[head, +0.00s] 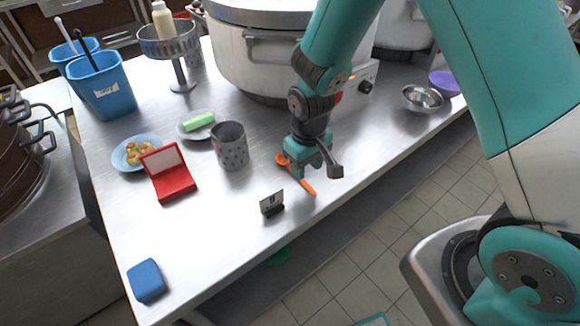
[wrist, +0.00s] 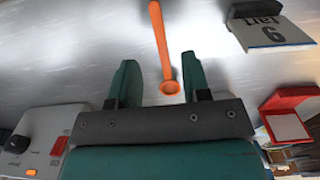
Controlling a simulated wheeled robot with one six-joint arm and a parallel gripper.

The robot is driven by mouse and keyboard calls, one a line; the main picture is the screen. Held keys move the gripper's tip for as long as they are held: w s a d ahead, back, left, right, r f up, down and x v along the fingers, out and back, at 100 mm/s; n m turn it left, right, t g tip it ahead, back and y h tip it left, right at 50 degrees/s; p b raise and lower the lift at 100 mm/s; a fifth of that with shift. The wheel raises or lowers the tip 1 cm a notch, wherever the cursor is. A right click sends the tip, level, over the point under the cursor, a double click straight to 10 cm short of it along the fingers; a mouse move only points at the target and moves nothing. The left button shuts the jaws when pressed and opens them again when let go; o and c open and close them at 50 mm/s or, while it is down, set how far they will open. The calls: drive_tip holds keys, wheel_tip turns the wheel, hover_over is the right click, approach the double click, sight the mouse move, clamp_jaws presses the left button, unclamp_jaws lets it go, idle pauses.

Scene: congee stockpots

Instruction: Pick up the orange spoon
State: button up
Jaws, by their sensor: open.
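The orange spoon (head: 308,188) lies on the steel table near its front edge, partly hidden by my gripper (head: 308,172) in the head view. In the wrist view the spoon (wrist: 161,45) runs from the top edge down toward my gripper (wrist: 158,82). Its round end lies between the two teal fingers, nearer the right one. My gripper is open, with nothing held between the fingers. I cannot tell the exact height of the fingers over the table.
A small sign with a number (head: 271,203) stands left of the spoon. A perforated metal cup (head: 230,147) and red open box (head: 169,175) stand farther left. A large white cooker (head: 262,55) stands behind. The front left of the table is mostly clear around a blue block (head: 146,281).

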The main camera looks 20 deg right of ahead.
sight(305, 184)
drive_tip(key=shift+f+p, duration=0.45)
drive_tip(key=shift+f, duration=2.05)
drive_tip(key=shift+f, duration=0.2)
clamp_jaws()
